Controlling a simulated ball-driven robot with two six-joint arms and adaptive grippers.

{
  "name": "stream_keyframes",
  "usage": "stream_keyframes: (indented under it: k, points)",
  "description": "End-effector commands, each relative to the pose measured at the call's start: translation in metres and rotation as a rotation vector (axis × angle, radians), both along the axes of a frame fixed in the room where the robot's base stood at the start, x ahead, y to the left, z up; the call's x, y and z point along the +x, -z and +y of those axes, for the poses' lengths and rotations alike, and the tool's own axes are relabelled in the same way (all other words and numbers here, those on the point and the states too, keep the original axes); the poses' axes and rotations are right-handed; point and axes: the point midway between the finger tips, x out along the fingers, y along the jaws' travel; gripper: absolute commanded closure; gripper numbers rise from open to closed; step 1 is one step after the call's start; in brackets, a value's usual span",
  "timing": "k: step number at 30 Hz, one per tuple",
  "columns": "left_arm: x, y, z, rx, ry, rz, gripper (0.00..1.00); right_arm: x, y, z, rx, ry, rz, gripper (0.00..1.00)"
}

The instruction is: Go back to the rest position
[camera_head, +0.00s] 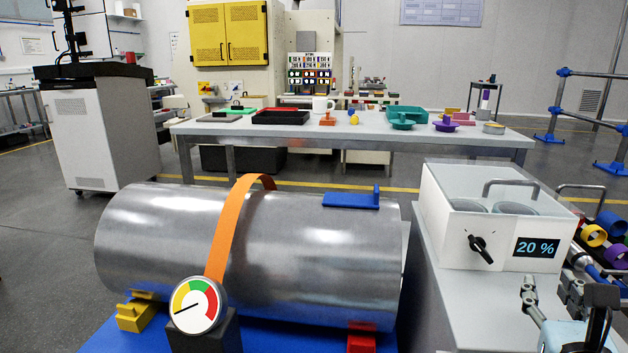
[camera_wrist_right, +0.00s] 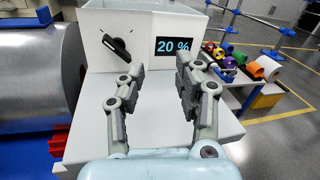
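My right gripper (camera_head: 552,288) is at the lower right of the head view. In the right wrist view my right gripper (camera_wrist_right: 157,78) has its two fingers apart with nothing between them, over a pale grey top. The white box (camera_head: 450,243) with a black knob (camera_head: 481,249) and a display (camera_head: 537,248) reading "20 %" stands just beyond the fingertips. The wrist view also shows the knob (camera_wrist_right: 117,47) and the display (camera_wrist_right: 172,45). Neither finger visibly grips the knob. My left gripper is in neither view.
A large metal cylinder (camera_head: 300,260) with an orange strap (camera_head: 222,235) and a gauge (camera_head: 197,305) lies on a blue base left of the box. Colored rolls (camera_head: 592,235) lie to its right. A long table (camera_head: 360,133) stands behind. Floor is free at left.

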Motion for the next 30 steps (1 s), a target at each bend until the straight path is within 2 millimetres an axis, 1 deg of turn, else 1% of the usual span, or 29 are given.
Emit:
stream_keyframes:
  k: [1,2,3,5,6,8,9,12,15,18,21,26,27,30]
  points:
    - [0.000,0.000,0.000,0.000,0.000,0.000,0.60,-0.017,-0.004,-0.015,0.228,0.088,-0.089,0.66]
    - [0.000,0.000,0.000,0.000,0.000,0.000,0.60,-0.027,-0.004,-0.023,0.384,0.149,-0.149,0.66]
    - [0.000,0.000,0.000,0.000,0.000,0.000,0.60,-0.042,-0.001,-0.033,0.594,0.236,-0.228,0.66]
    - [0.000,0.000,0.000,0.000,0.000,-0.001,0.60,-0.065,0.009,-0.040,0.897,0.374,-0.338,0.66]
    - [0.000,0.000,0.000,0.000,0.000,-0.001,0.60,-0.080,0.018,-0.040,1.087,0.470,-0.404,0.66]
    - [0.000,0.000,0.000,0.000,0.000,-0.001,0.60,-0.100,0.031,-0.035,1.330,0.612,-0.486,0.66]
    - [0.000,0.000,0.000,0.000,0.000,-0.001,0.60,-0.112,0.040,-0.028,1.461,0.700,-0.525,0.66]
    - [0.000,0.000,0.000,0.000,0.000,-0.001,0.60,-0.137,0.055,-0.008,1.715,0.905,-0.597,0.66]
    - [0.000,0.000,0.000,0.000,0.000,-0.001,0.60,-0.157,0.064,0.015,1.891,1.092,-0.638,0.66]
    - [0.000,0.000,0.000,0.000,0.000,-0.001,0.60,-0.176,0.068,0.038,2.021,1.269,-0.661,0.66]
    - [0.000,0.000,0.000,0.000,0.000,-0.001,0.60,-0.194,0.069,0.062,2.116,1.446,-0.671,0.66]
    - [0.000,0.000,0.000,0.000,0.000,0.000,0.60,-0.223,0.064,0.099,2.202,1.730,-0.663,0.66]
    - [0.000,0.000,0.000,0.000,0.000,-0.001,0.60,-0.219,0.080,0.096,2.190,1.727,-0.666,0.66]
    - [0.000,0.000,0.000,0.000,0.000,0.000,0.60,-0.214,0.108,0.093,2.180,1.734,-0.670,0.66]
